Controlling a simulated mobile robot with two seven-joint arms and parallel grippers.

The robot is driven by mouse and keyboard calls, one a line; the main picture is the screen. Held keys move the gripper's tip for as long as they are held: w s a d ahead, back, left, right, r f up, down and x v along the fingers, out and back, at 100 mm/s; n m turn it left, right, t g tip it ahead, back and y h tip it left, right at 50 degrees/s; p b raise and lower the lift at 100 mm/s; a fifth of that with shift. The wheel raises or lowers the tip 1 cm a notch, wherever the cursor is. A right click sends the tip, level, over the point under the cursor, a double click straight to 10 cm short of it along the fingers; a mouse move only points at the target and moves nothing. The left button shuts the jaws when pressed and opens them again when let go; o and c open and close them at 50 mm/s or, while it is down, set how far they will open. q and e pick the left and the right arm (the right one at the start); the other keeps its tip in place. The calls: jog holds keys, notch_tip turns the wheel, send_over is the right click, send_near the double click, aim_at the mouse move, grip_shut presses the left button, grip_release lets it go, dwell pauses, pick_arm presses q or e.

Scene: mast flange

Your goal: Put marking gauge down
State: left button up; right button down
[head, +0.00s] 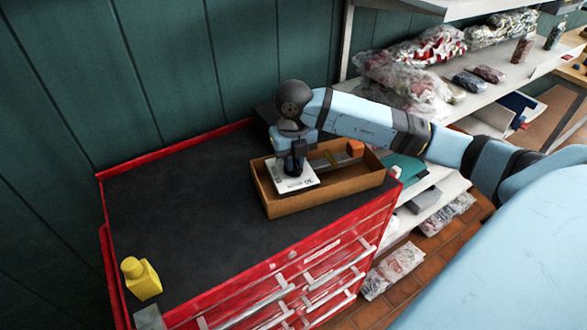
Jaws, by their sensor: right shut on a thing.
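My right gripper (294,165) points down over the left part of a shallow wooden tray (325,199) on the black top of a red tool chest. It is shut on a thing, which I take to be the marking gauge. The fingers and wrist hide most of the grip. A grey bar with an orange block (355,148) at its right end extends right from near the fingers, over or in the tray. A flat white printed piece (296,180) shows just below the fingers. I cannot tell whether these parts touch the tray floor. My left gripper is out of view.
The chest's black top (190,205) is clear left of the tray. A green panelled wall (170,70) rises behind. Shelves with bagged goods (410,85) stand at the right.

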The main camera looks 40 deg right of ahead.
notch_tip(320, 180, down, 3)
jog(key=shift+f, duration=0.2)
jog(key=shift+f, duration=0.2)
jog(key=c, duration=1.1)
grip_release()
jog(key=shift+r, duration=0.15)
